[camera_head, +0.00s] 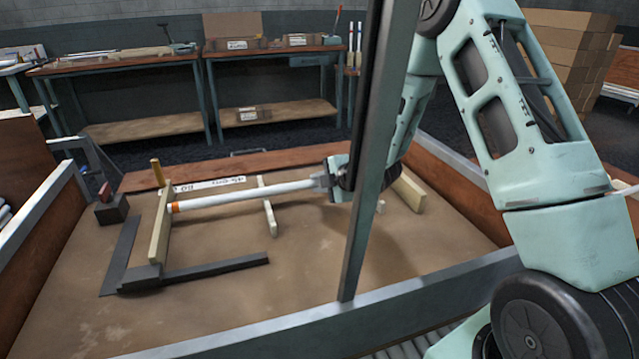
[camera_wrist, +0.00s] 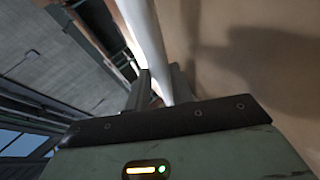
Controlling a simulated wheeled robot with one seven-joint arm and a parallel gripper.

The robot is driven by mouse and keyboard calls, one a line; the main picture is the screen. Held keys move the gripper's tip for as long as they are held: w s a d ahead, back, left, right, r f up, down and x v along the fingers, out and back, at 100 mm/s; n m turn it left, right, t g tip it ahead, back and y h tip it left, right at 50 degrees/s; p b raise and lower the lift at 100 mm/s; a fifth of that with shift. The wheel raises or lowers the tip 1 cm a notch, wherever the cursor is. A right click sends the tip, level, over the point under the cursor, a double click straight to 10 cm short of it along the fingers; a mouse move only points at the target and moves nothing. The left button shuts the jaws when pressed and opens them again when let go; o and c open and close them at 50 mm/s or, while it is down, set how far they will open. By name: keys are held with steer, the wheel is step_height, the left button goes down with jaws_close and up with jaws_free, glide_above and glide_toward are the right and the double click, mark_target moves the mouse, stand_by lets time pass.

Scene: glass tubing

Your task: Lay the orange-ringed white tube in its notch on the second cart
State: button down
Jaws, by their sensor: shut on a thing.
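The white tube (camera_head: 250,192) has an orange ring at its left end and lies almost level above the cart. Its ringed end is at the wooden rail (camera_head: 160,225) on the left; I cannot tell whether it rests in a notch there. My gripper (camera_head: 324,181) is shut on the tube near its right end. In the wrist view my gripper (camera_wrist: 158,92) has its fingers on both sides of the white tube (camera_wrist: 143,30). The tube passes over or near a middle wooden piece (camera_head: 267,207); contact there is unclear.
The brown cart bed (camera_head: 210,310) has raised walls with grey edges. A dark angle bar (camera_head: 215,270) and a dark block (camera_head: 111,209) lie at the left. A grey post (camera_head: 372,170) hides part of my arm. Benches (camera_head: 120,62) stand behind.

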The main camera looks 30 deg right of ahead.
steer(key=shift+f+b, duration=0.4)
steer(key=shift+f, duration=0.05)
steer(key=c, duration=1.2)
jaws_free()
steer(key=shift+r+p, duration=0.55)
steer(key=shift+p, duration=0.05)
steer(key=v, duration=1.2)
steer(key=shift+f, duration=0.15)
